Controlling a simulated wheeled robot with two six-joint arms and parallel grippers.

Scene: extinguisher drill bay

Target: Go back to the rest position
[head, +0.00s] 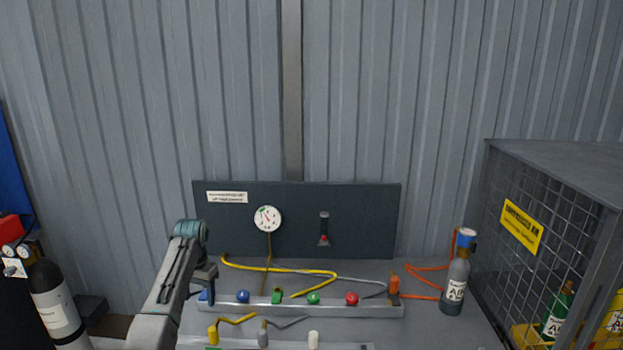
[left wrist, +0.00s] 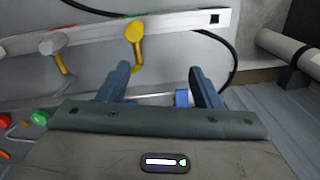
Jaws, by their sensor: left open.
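My left gripper (head: 203,292) hangs over the left end of the grey manifold rail (head: 325,311) on the bench. In the left wrist view, its two fingers (left wrist: 160,86) stand apart with nothing held between them. A blue fitting (left wrist: 182,98) shows beyond the gap, close to the right finger. In the head view, a blue piece (head: 204,297) at the rail's left end is partly hidden by the gripper. My right gripper is not in view.
Blue (head: 243,296), green (head: 313,298) and red (head: 351,298) knobs line the rail. Yellow (head: 213,335) and grey hose ends lie in front. A grey cylinder (head: 453,288) stands right, beside a mesh cage (head: 541,230). A panel with a gauge (head: 267,218) stands behind.

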